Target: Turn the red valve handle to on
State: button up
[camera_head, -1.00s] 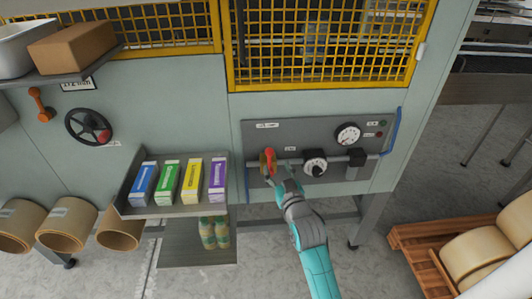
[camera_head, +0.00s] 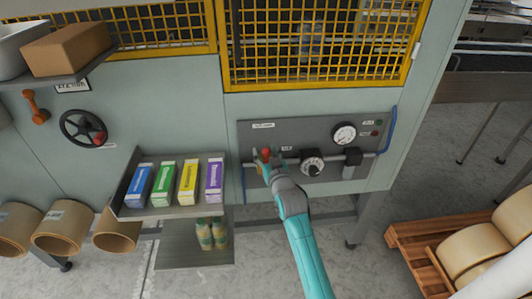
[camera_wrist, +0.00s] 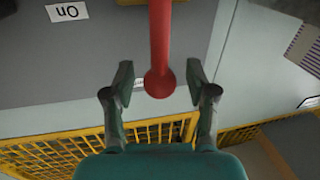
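The red valve handle (camera_head: 266,154) is on the left part of the grey panel (camera_head: 300,133). My gripper (camera_head: 266,165) is at the handle and partly covers it. In the wrist view the red handle (camera_wrist: 160,40) hangs from the top edge, and its round end lies between my two fingers (camera_wrist: 160,82). The fingers are spread, with a gap on each side of the knob. An "On" label (camera_wrist: 67,12) appears upside down to the left of the handle. The valve body is mostly hidden.
A black dial (camera_head: 312,167) and a dark block (camera_head: 352,157) sit to the right of the handle on the panel, below a gauge (camera_head: 344,134). A shelf of cartons (camera_head: 178,211) is close on the left. Yellow mesh (camera_head: 310,82) is above.

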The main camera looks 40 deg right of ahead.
aim_at(290, 163)
grip_shut()
jog(key=shift+s+d, duration=0.1)
jog(key=shift+d, duration=0.05)
jog(key=s+d+f+m+h, duration=0.1)
jog(key=d+m, duration=0.1)
jog(key=m, duration=0.2)
jog(key=s+d+f+m+h, duration=0.1)
jog(key=s+d+f+m, duration=0.1)
jog(key=m, duration=0.3)
jog(key=s+d+f+m+h, duration=0.1)
jog(key=d+f+m, duration=0.1)
jog(key=m, duration=0.3)
jog(key=shift+s+d+f+t, duration=0.25)
jog(key=shift+d+t, duration=0.1)
jog(key=shift+t, duration=0.05)
jog(key=shift+s+d+f+m+g+h, duration=0.1)
jog(key=shift+f+m+h, duration=0.1)
jog(key=shift+f+m, duration=0.65)
jog(key=shift+s+d+f+m+g+h, duration=0.15)
jog(key=shift+f+m, duration=0.25)
jog(key=shift+m, duration=0.8)
jog(key=shift+d+f+m+g+h, duration=0.1)
jog(key=shift+f+m+h, duration=0.15)
jog(key=shift+f+m, duration=0.6)
jog(key=shift+r+m, duration=0.15)
jog(key=shift+m, duration=0.15)
